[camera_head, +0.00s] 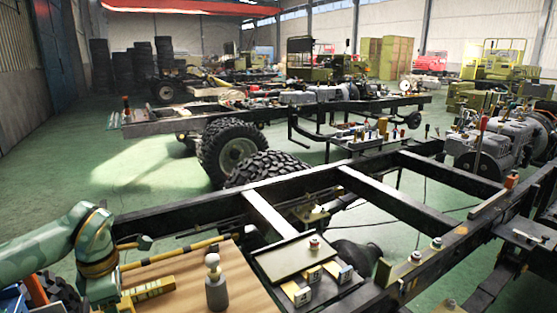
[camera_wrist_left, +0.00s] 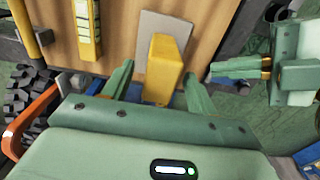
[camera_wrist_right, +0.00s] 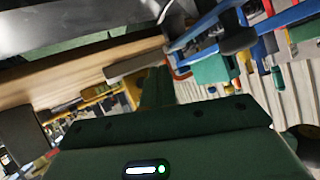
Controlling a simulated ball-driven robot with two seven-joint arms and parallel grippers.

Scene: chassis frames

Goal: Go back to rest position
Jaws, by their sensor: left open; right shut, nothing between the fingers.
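My left arm comes in from the left in the head view and reaches down at the bottom edge; its fingers are out of that picture. In the left wrist view my left gripper (camera_wrist_left: 160,88) is open over a wooden worktop. A yellow block (camera_wrist_left: 163,66) shows between its fingers, with a visible gap on the right side; I cannot tell whether it touches. My right gripper (camera_wrist_right: 157,88) is shut and empty in the right wrist view, close to tools with coloured handles. A green gripper-like part (camera_wrist_left: 290,75), apparently of my right arm, shows at the right of the left wrist view.
Green floor (camera_head: 140,160) is open at the left.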

